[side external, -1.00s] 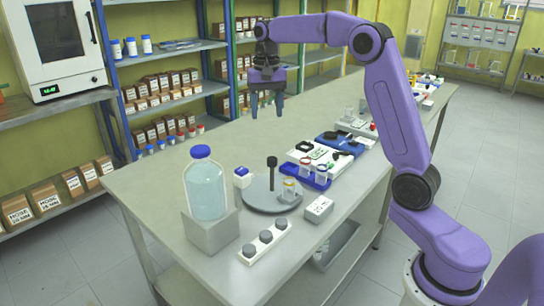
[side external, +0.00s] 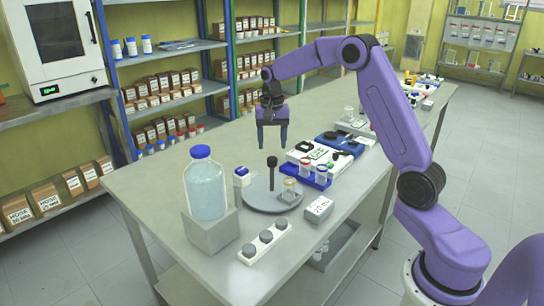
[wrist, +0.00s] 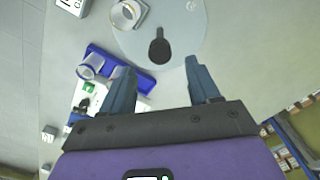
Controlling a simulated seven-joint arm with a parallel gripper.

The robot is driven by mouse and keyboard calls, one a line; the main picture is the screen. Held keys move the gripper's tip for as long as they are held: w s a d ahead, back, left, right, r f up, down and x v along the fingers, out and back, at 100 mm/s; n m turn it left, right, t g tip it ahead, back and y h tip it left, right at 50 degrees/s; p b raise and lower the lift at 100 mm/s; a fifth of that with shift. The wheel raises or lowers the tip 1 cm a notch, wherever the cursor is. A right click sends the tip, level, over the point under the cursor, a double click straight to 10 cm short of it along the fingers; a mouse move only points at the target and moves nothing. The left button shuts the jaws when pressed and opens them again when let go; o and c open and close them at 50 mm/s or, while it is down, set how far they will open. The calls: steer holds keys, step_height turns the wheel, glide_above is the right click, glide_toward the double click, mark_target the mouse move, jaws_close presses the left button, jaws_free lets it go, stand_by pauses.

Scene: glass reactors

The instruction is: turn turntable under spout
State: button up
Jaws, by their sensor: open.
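A grey round turntable (side external: 258,200) lies on the bench. A black upright post with a knob (side external: 272,172) stands on it toward the back, and a small glass beaker (side external: 290,190) with a yellowish band sits near its right edge. In the wrist view the turntable (wrist: 185,25) is at the top, with the dark knob (wrist: 159,48) and the beaker (wrist: 125,14). A large blue-capped bottle (side external: 206,186) of pale liquid stands on a grey block left of the turntable. No spout can be made out clearly. My gripper (side external: 273,146) is open and empty, above and behind the post.
A blue rack with tubes (side external: 308,176) stands right of the turntable. A labelled box (side external: 319,209) is in front of it, and a white strip with grey knobs (side external: 263,243) lies at the front. A small blue-topped bottle (side external: 242,177) stands behind. The bench's left back is clear.

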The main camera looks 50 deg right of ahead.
mark_target(272, 158)
step_height(272, 158, down, 6)
steer(key=shift+r, duration=0.15)
stand_by(0.3)
jaws_close()
